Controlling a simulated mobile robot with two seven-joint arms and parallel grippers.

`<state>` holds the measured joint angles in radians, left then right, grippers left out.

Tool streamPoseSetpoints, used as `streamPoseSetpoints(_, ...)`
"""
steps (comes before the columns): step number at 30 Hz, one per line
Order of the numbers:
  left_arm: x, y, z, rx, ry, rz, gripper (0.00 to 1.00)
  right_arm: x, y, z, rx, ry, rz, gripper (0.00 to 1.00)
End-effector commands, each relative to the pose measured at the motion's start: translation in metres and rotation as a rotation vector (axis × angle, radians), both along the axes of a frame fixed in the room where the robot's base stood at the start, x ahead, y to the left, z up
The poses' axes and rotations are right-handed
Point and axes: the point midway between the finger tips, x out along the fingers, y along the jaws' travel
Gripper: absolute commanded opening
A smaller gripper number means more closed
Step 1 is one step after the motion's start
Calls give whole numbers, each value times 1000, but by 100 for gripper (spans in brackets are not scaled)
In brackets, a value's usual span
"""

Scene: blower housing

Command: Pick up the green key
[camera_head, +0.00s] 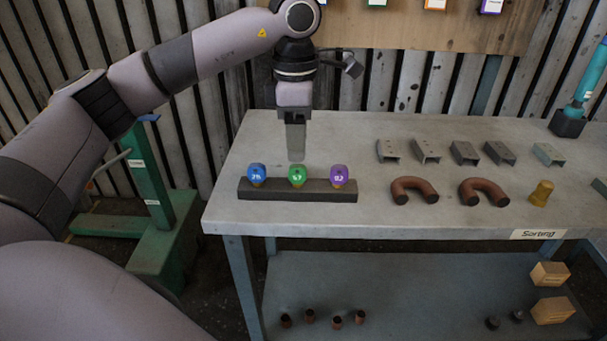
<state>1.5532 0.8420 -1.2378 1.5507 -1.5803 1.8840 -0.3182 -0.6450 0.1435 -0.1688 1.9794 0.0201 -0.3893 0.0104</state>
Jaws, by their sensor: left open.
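The green key (297,175) stands upright in a dark holder block (315,196) on the grey table, marked with a number that looks like 57. A blue key (256,174) stands to its left and a purple key (339,175) to its right in the same block. My left gripper (296,157) points straight down just above the green key, a small distance from it. It is open and holds nothing; its fingers overlap from this angle. My right gripper is not in view.
On the table (300,221) to the right lie two brown curved pipes (414,187), several metal brackets (464,152) and a yellowish fitting (541,193). A lower shelf (400,285) holds small parts and wooden blocks. A wooden board (400,30) hangs behind.

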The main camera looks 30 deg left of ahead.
Motion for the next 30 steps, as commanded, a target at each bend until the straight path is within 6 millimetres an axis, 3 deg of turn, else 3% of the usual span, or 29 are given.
streamPoseSetpoints(8, 0, 4, -24, 15, 2, 5, 51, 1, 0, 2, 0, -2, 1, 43)
streamPoseSetpoints(16, 1, 2, -62, 13, 2, 4, 51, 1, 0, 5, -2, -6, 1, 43)
streamPoseSetpoints(25, 1, 2, -69, 11, -1, 4, 51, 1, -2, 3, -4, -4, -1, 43)
streamPoseSetpoints(26, 1, 2, -69, 11, -1, 4, 47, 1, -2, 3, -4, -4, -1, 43)
streamPoseSetpoints(30, 1, 2, -69, 11, -1, 4, 2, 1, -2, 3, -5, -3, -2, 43)
